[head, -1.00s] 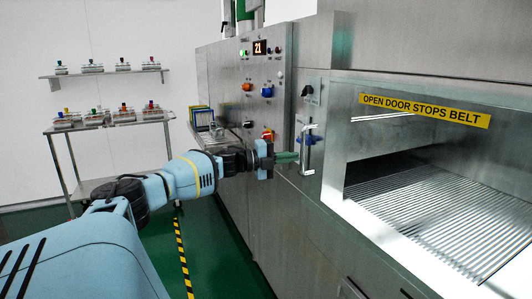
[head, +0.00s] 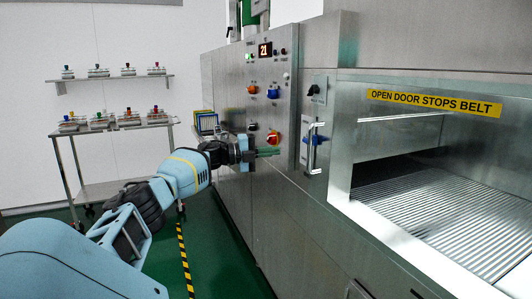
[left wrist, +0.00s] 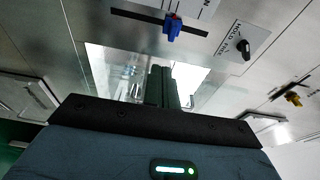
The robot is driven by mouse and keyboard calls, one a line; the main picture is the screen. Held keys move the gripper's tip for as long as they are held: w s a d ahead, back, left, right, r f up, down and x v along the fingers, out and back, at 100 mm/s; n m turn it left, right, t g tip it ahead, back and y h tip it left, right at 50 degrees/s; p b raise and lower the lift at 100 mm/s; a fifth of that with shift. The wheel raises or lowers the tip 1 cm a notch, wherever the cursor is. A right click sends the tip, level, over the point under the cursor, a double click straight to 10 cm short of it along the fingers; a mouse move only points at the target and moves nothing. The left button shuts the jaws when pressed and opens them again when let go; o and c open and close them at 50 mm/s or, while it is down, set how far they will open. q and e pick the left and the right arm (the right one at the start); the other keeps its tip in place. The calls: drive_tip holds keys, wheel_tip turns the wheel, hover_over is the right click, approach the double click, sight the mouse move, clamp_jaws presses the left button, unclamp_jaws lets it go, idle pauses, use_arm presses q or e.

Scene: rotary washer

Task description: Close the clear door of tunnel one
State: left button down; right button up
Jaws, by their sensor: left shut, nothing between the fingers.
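The tunnel opening (head: 440,135) is at the right in the head view, with a slatted metal belt inside and a yellow "OPEN DOOR STOPS BELT" label on the panel above. I cannot clearly make out the clear door or its position. A vertical metal handle (head: 312,148) stands on the washer front left of the opening. My left gripper (head: 267,152), with green fingers, is shut and empty, left of the handle and apart from it in the picture. In the left wrist view its fingers (left wrist: 162,88) overlap a bright rectangular panel. My right gripper is out of view.
Beside the handle are a blue lever (head: 306,140) and a black knob (head: 314,89). The control panel (head: 262,95) has a red display and colored knobs. A trolley (head: 88,190) and a wall shelf (head: 115,79) stand left. Green floor lies below.

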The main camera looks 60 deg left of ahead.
use_arm(q)
drive_tip(key=shift+s+a, duration=0.2)
drive_tip(key=shift+a, duration=0.45)
drive_tip(key=shift+s+a, duration=0.15)
drive_tip(key=shift+a, duration=0.5)
